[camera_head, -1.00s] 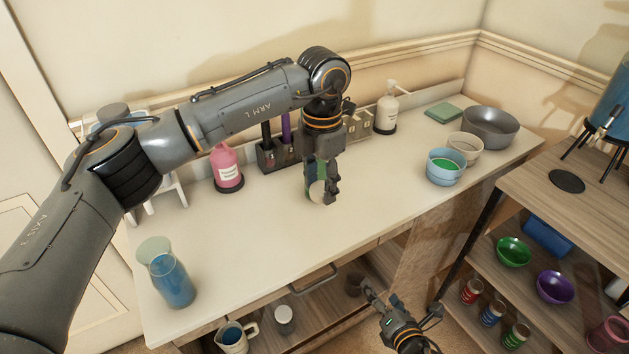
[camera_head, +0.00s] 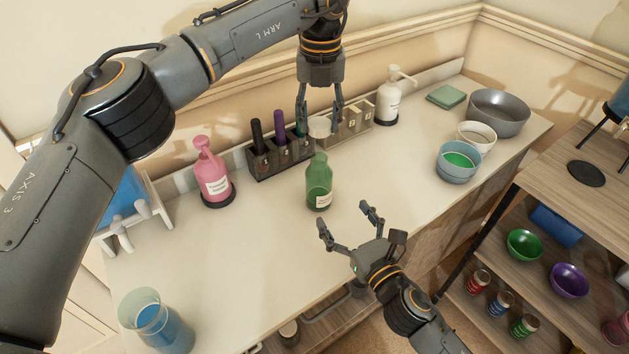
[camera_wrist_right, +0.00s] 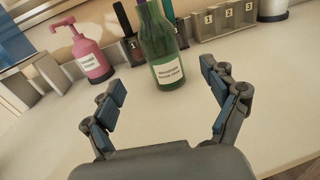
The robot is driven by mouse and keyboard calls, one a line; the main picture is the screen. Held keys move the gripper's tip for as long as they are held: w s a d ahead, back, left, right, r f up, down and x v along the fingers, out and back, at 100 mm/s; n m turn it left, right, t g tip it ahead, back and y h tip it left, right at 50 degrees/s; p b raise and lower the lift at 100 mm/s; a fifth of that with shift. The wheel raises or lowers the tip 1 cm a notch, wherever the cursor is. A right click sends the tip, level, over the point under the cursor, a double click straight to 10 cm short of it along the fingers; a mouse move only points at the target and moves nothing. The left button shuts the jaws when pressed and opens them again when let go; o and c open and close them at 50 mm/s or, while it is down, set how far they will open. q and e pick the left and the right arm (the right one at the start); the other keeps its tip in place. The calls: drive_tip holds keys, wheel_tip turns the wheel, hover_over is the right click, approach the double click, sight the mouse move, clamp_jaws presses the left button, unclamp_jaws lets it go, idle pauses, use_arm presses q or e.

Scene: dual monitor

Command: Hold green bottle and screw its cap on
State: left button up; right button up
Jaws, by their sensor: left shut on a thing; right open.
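The green bottle (camera_head: 319,190) stands upright and uncapped on the white counter, with a white label; it also shows in the right wrist view (camera_wrist_right: 160,48), its top cut off. My left gripper (camera_head: 319,131) is shut on a pale round cap (camera_head: 320,126), held up and apart from the bottle's mouth. My right gripper (camera_head: 345,216) is open and empty, just in front of the bottle, palm facing it. In the right wrist view its fingers (camera_wrist_right: 165,103) are spread to either side, with the bottle beyond them.
Behind the bottle are a dark pen holder (camera_head: 279,160) and a numbered box (camera_head: 356,127). A pink pump bottle (camera_head: 213,178) stands left and a white one (camera_head: 388,98) at the back. Bowls (camera_head: 456,161) stand right; a blue jug (camera_head: 160,325) is front left.

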use_arm(q)
drive_tip(key=shift+s+d, duration=0.1)
drive_tip(key=shift+s, duration=0.1)
use_arm(e)
drive_tip(key=shift+s+d, duration=0.1)
drive_tip(key=shift+s, duration=0.05)
use_arm(q)
drive_tip(key=shift+w, duration=0.1)
use_arm(e)
drive_tip(key=shift+w, duration=0.2)
drive_tip(key=x, duration=1.2)
drive_tip(key=shift+s, duration=0.1)
drive_tip(key=shift+c, duration=0.2)
drive_tip(key=c, duration=1.8)
use_arm(q)
hover_over(319, 158)
drive_tip(key=shift+f, duration=2.55)
use_arm(e)
drive_tip(key=shift+o, duration=0.2)
use_arm(q)
drive_tip(key=shift+f, duration=0.85)
drive_tip(key=shift+f, duration=0.6)
use_arm(e)
clamp_jaws()
